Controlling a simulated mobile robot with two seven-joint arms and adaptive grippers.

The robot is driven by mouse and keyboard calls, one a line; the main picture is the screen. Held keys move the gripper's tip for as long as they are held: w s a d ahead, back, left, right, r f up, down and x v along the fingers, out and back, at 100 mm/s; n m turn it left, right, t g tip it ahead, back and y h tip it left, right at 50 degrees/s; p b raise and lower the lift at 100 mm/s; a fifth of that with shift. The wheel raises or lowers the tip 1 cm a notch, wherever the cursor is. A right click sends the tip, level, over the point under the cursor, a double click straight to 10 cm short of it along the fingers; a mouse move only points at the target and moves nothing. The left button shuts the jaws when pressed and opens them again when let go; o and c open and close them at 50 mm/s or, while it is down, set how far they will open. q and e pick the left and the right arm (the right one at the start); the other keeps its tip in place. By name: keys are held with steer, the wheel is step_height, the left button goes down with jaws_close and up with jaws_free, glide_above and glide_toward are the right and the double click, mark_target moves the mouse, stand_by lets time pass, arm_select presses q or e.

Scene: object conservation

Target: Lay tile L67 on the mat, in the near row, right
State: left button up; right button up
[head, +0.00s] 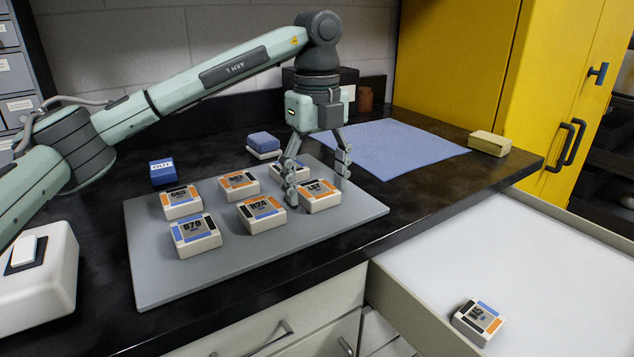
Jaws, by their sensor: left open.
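Tile L67 (319,201), pale with an orange and dark top, is on the grey mat (165,279) at the right end of the near row. My left gripper (318,194) points down over it, open, with one finger on each side of the tile. Tile 624 (262,217) and tile 678 (195,240) lie to its left in the same row. Several more tiles form the far row; the right one (286,172) is partly hidden behind a finger. My right gripper is not in view.
An open white drawer (530,270) at the right holds one tile (477,324). A blue sheet (395,145) lies behind the mat, with a beige block (489,144) beside it. Blue blocks (162,172) stand behind the mat. A yellow cabinet (470,60) bounds the back right.

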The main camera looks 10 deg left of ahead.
mark_target(317, 189)
arm_select(q)
steer(key=shift+r, duration=0.8)
step_height(317, 189, up, 6)
steer(key=shift+f+b, duration=0.15)
steer(key=shift+b, duration=0.15)
steer(key=shift+r, duration=2.35)
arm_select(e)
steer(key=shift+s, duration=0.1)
